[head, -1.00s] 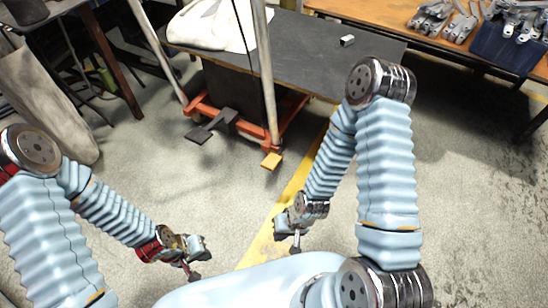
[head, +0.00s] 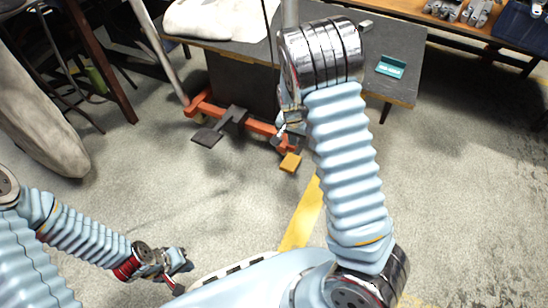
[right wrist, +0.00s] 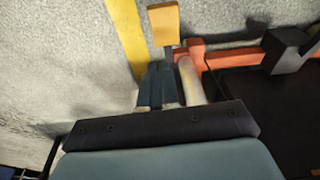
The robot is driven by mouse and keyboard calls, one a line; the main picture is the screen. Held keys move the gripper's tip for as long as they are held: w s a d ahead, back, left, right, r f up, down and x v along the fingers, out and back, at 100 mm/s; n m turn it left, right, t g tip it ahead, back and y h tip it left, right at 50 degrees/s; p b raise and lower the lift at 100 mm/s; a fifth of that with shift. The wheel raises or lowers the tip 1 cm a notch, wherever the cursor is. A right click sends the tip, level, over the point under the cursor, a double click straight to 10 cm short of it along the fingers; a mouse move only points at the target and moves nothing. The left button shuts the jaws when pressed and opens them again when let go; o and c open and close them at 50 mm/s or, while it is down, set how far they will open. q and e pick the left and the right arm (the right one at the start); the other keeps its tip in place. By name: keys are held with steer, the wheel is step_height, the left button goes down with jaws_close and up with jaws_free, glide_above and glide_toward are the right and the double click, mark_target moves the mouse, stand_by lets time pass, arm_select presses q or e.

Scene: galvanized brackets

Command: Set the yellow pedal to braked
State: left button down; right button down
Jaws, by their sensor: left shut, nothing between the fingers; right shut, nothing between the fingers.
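The yellow pedal (head: 290,162) sticks out low at the front right corner of the cart's orange base frame (head: 204,105). In the right wrist view the yellow pedal (right wrist: 164,24) is at the top centre, on a short dark stem. My right gripper (right wrist: 157,70) is shut and empty, its dark fingertips pointing at the pedal, just short of it in the picture. In the head view the right gripper (head: 282,130) is partly hidden by my arm, close above the pedal. My left gripper (head: 181,279) is shut and empty, low over the floor.
A black pedal (head: 207,137) sits left on the same base. The cart's dark top (head: 405,90) carries a white sack (head: 215,18) and a teal part (head: 391,66). A pale post stands beside my right fingers. A bench with brackets is behind. Floor at right is clear.

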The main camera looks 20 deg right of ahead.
steer(key=shift+w+r, duration=0.5)
steer(key=b, duration=0.4)
glide_above(292, 162)
step_height(292, 162, down, 12)
steer(key=shift+s+a+f, duration=0.1)
steer(key=shift+s+f, duration=0.05)
steer(key=shift+f, duration=0.1)
steer(key=shift+s+a+f, duration=0.1)
steer(key=shift+a+f, duration=0.05)
steer(key=shift+f, duration=0.55)
